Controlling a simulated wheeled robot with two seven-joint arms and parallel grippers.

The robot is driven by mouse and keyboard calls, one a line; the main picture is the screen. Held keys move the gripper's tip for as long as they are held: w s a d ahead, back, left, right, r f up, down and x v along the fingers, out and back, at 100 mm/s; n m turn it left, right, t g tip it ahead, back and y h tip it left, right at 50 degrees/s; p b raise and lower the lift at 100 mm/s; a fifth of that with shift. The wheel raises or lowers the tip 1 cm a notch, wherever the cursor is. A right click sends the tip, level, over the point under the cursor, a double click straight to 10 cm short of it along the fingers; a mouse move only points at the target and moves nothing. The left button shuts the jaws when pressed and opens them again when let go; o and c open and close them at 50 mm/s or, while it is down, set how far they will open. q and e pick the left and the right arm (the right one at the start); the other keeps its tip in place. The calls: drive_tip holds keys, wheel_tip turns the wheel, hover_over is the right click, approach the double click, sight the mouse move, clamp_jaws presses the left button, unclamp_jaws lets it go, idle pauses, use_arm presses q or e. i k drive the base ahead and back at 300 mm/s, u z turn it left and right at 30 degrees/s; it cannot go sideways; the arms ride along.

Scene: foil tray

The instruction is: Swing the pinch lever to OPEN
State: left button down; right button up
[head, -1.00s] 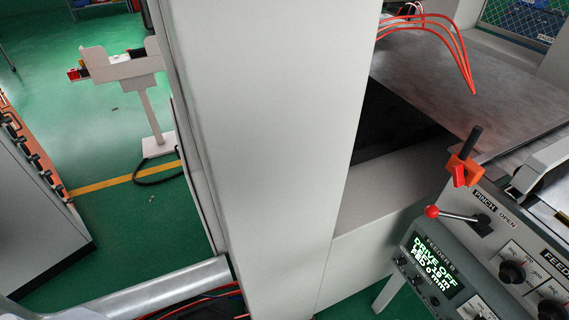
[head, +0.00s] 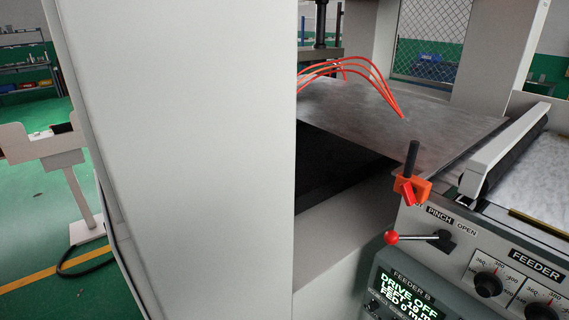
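The pinch lever (head: 414,238) is at the right, on the grey feeder panel. It has a metal rod with a red ball knob (head: 391,238) at its left end and a dark pivot (head: 445,240) at its right end. The rod lies nearly level, with the knob pointing left, away from the OPEN label (head: 466,229). The PINCH label (head: 440,216) sits above the rod. Neither of my grippers shows in the head view.
A tall pale column (head: 180,160) fills the left middle. An orange clamp with a dark handle (head: 411,180) stands just above the lever. A lit feeder display (head: 409,295) is below it. Orange-red cables (head: 360,75) arch over the metal sheet (head: 430,125). Knobs (head: 488,284) sit right of the lever.

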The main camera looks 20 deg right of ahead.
sight(443, 237)
drive_tip(key=z, duration=0.45)
drive_tip(key=k, duration=0.55)
drive_tip(key=z, duration=1)
drive_tip(key=i, duration=0.75)
drive_tip(key=u, duration=0.65)
